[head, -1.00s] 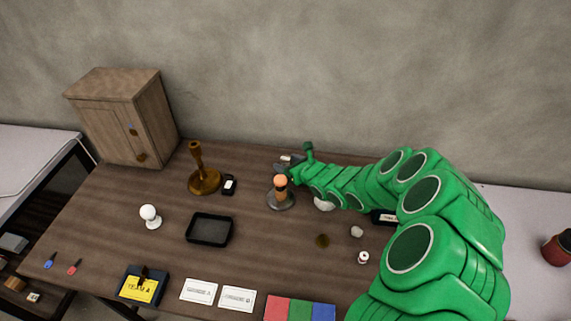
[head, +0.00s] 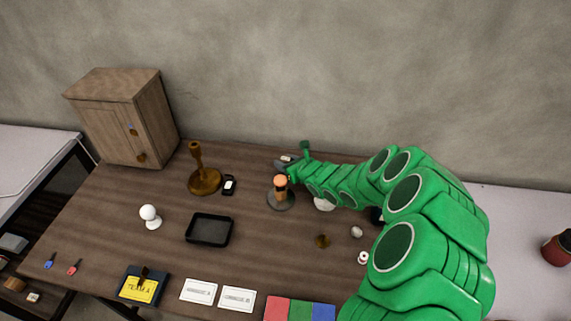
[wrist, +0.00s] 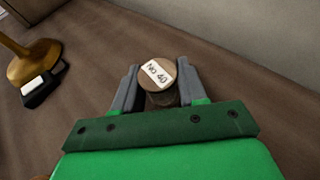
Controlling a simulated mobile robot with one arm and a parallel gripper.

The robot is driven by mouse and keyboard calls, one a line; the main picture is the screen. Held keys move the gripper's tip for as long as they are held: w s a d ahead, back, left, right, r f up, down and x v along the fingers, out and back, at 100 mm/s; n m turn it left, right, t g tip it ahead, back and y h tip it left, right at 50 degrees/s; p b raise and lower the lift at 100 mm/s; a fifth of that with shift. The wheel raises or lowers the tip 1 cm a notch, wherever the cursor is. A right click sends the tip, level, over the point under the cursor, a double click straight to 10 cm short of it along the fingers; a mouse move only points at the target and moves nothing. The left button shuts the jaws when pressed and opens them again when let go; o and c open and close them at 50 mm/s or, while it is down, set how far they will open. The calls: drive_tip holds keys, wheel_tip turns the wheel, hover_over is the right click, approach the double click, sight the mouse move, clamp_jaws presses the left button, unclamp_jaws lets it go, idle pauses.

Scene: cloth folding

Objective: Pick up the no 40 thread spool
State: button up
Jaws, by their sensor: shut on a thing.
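The no 40 thread spool (wrist: 158,73) shows in the wrist view as an upright brown cylinder with a white "No 40" label on its round top. My gripper (wrist: 158,88) is shut on it, with one grey finger on each side. In the head view my gripper (head: 287,163) is at the back of the table, behind a grey stand with an orange-topped piece. There the spool is mostly hidden by my gripper and arm. I cannot tell whether its base touches the table.
The stand (head: 280,199) is just in front of my gripper. A brass stand (head: 204,183) and a small black tagged item (head: 229,185) are to the left. A black tray (head: 209,230) lies mid-table. A wooden cabinet (head: 122,115) stands at the back left.

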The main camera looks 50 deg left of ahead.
sight(286, 159)
drive_tip(key=shift+r, duration=0.1)
drive_tip(key=shift+r, duration=0.45)
wheel_tip(286, 159, up, 2)
drive_tip(key=shift+r, duration=0.1)
drive_tip(key=s+d+r, duration=0.6)
drive_tip(key=d+r, duration=0.3)
drive_tip(key=d, duration=0.3)
drive_tip(key=shift+s+d+r, duration=0.2)
drive_tip(key=shift+s+r, duration=0.05)
drive_tip(key=shift+r, duration=0.1)
idle(0.3)
